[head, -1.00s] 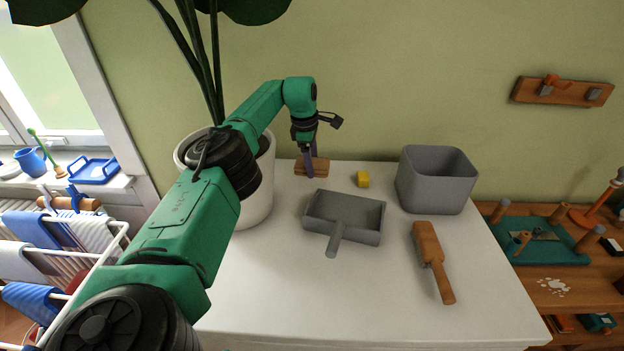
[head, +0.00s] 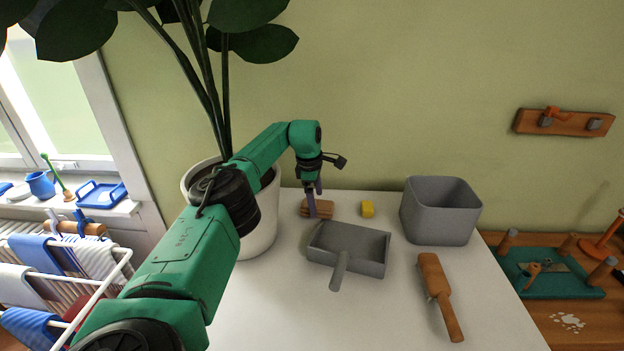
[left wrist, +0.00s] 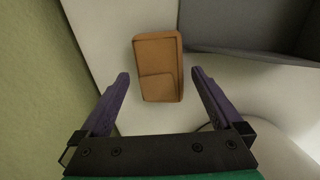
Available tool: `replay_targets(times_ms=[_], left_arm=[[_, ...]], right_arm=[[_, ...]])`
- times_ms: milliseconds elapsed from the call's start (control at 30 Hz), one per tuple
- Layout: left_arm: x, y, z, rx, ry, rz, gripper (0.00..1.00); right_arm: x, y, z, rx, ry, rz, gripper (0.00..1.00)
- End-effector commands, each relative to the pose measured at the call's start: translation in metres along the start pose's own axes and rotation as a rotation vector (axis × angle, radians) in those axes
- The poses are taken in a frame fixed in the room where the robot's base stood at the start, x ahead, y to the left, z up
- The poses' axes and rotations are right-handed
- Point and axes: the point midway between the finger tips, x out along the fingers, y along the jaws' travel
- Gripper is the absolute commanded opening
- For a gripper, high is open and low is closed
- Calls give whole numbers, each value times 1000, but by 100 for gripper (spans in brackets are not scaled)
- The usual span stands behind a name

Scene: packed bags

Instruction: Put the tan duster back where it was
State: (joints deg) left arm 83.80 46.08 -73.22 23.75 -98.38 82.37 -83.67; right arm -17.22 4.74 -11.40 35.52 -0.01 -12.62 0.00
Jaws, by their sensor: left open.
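The tan duster, a small tan-brown block (head: 326,208), lies on the white table top near the back wall, left of the yellow block. In the left wrist view the duster (left wrist: 160,68) shows a stepped or two-part face. My left gripper (head: 312,213) is over the duster, pointing down. In the left wrist view its purple fingers (left wrist: 160,74) are open on either side of the duster, with a gap at each side. My right gripper is not in view.
A grey dustpan (head: 350,243) lies in front of the duster. A yellow block (head: 367,209), a grey bin (head: 440,217) and a wooden-handled brush (head: 437,290) are to the right. A potted plant (head: 262,232) stands close on the left. The table front is clear.

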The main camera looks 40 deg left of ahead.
Motion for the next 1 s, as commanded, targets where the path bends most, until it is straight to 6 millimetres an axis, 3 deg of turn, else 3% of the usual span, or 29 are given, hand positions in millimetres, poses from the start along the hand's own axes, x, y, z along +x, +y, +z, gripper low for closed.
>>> replay_targets(times_ms=[100, 300, 400, 533, 1000], left_arm=[[-26, -1, -3, 0, -4, 8, 100], [-89, -1, -2, 0, -3, 6, 100], [-110, -1, -2, -1, -2, 4, 100], [-120, -2, -2, 0, 0, 1, 100], [-121, -2, -2, 0, 0, 1, 100]], right_arm=[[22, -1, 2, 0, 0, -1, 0], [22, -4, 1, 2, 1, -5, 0], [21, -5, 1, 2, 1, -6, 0], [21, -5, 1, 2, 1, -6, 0], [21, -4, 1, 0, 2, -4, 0]])
